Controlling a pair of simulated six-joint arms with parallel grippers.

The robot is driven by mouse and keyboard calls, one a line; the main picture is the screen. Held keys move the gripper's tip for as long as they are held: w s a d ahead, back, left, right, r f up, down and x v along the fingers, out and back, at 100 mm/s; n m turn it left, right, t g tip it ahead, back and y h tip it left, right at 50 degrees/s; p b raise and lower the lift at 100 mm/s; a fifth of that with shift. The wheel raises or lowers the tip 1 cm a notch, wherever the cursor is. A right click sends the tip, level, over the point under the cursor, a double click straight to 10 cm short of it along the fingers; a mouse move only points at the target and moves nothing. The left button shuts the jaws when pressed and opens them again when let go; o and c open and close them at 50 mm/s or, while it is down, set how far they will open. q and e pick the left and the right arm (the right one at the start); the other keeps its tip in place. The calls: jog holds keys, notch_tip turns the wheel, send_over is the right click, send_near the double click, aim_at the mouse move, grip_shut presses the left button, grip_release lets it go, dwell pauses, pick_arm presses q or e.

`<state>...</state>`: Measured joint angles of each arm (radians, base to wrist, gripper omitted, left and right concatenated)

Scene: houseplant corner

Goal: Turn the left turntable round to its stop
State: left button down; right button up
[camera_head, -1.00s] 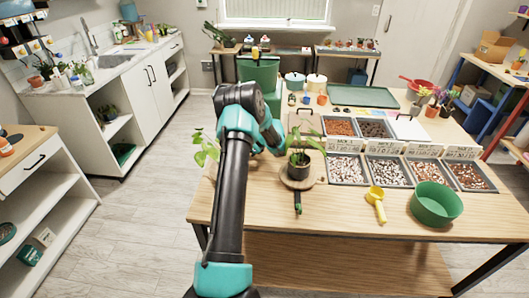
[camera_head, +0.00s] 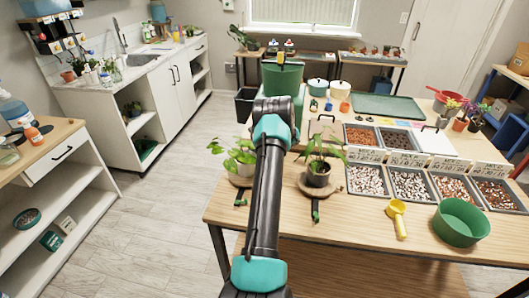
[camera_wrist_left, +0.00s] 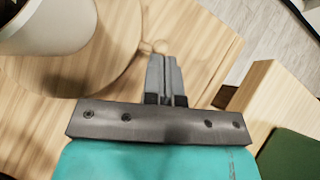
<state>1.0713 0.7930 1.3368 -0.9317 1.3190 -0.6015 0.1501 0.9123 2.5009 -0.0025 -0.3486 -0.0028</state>
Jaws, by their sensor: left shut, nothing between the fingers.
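The left turntable (camera_head: 240,182) is a round wooden disc near the table's left edge, with a leafy plant in a white pot (camera_head: 246,168) on it. A short dark, green-tipped piece (camera_head: 240,202) lies at its front. In the left wrist view the turntable's disc (camera_wrist_left: 112,62) and white pot (camera_wrist_left: 45,25) fill the upper left. A small round wooden knob (camera_wrist_left: 160,46) is close to the fingertips. My left gripper (camera_wrist_left: 164,60) is shut and empty beside the disc; I cannot tell whether it touches the knob. My arm hides it in the head view. My right gripper is out of view.
A second turntable (camera_head: 333,189) with a dark-potted plant (camera_head: 318,174) stands to the right. Farther right are a yellow scoop (camera_head: 398,215), a green bowl (camera_head: 461,224) and pebble trays (camera_head: 367,181).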

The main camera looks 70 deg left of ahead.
pick_arm(q)
jog(key=shift+s+a+n+h, duration=0.25)
jog(key=shift+s+n+h, duration=0.2)
jog(key=shift+s+n, duration=0.1)
jog(key=shift+s+a+n+h, duration=0.2)
jog(key=shift+s+n+h, duration=0.25)
jog(key=shift+n, duration=0.1)
jog(key=shift+s+a+n+h, duration=0.15)
jog(key=shift+s+n+h, duration=0.3)
jog(key=shift+s+n, duration=0.15)
jog(key=shift+s+a+n+h, duration=0.15)
jog(key=shift+s+n+h, duration=0.3)
jog(key=shift+s+n, duration=0.1)
jog(key=shift+s+t, duration=0.3)
jog(key=shift+s, duration=0.45)
